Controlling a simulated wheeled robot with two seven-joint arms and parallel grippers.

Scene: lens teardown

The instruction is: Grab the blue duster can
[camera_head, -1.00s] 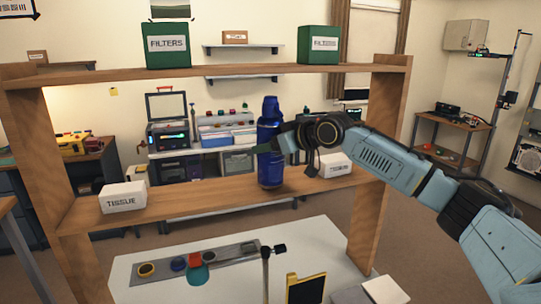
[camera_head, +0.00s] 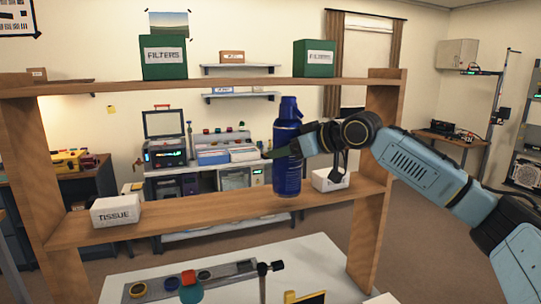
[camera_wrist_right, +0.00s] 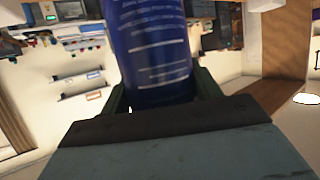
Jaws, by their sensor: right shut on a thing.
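The blue duster can (camera_head: 287,165) stands upright at the middle shelf of the wooden rack in the head view. My right gripper (camera_head: 284,150) comes in from the right and is shut on the can's body. In the right wrist view the can (camera_wrist_right: 150,45) fills the space between the green fingers (camera_wrist_right: 160,95), with white print on its side. I cannot tell whether the can's base touches the shelf or is slightly above it. My left gripper is not in view.
The wooden rack has a middle shelf (camera_head: 200,208) and a top shelf (camera_head: 230,84) above the can. A tissue box (camera_head: 115,211) stands at left, another white box (camera_head: 330,180) close right of the can. Two green filter boxes (camera_head: 163,57) stand on top. A white table (camera_head: 330,262) lies below.

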